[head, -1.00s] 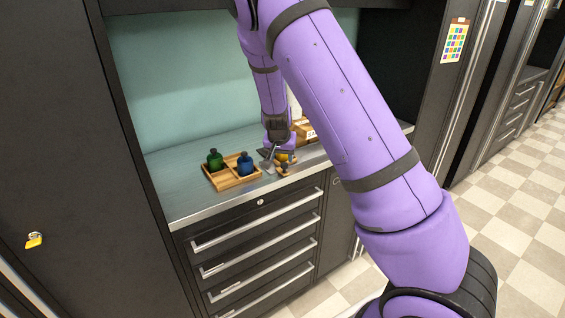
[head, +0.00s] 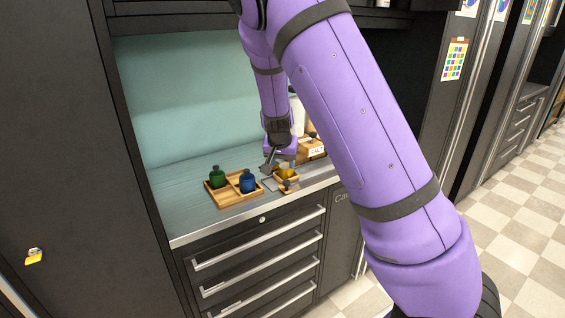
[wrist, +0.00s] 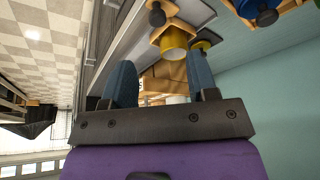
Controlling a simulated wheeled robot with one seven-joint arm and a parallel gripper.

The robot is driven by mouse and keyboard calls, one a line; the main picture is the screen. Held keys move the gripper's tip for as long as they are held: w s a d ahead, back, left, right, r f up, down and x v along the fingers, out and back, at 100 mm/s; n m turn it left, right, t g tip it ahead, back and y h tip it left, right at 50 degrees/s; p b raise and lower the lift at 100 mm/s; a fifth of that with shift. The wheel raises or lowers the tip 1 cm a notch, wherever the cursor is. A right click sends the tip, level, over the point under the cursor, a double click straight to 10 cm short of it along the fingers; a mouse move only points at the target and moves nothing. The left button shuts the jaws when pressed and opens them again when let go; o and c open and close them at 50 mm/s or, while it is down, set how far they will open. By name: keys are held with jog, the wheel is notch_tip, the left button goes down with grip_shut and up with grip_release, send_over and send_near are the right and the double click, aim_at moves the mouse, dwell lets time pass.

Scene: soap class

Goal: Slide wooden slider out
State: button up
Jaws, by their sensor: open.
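A small wooden piece with a dark round knob (head: 288,186), which looks like the slider, sits near the counter's front edge, beside a yellow cup-like thing (head: 287,172). In the wrist view the knobbed wooden piece (wrist: 180,14) and the yellow thing (wrist: 174,44) are at the top, beyond my fingers. My gripper (head: 275,164) is just behind and above them in the head view. In the wrist view its two blue-grey fingers (wrist: 163,80) are spread wide with nothing held between them. Whether a finger touches the wood cannot be told.
A labelled wooden box (head: 313,150) stands close on the right. Drawers (head: 260,240) lie below the counter edge. The counter's back left (head: 175,180) is clear.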

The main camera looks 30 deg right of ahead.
jog(key=s+v, duration=0.1)
jog(key=v, duration=0.8)
jog(key=shift+s+d, duration=0.2)
jog(key=shift+d, duration=0.1)
dwell(0.6)
jog(key=shift+s, duration=0.15)
dwell(0.4)
jog(key=s+a+r+n+y, duration=0.1)
jog(key=s+r, duration=0.4)
jog(key=s, duration=0.6)
jog(key=s+a+r+n+t+y, duration=0.1)
jog(key=s+r+n, duration=0.3)
jog(key=s, duration=0.6)
jog(key=s+a+r+n, duration=0.3)
jog(key=s+r, duration=0.2)
jog(key=s, duration=0.6)
jog(key=shift+s+a+r+t+y, duration=0.2)
jog(key=shift+s+r+t+y, duration=0.1)
jog(key=shift+s+t+y, duration=0.1)
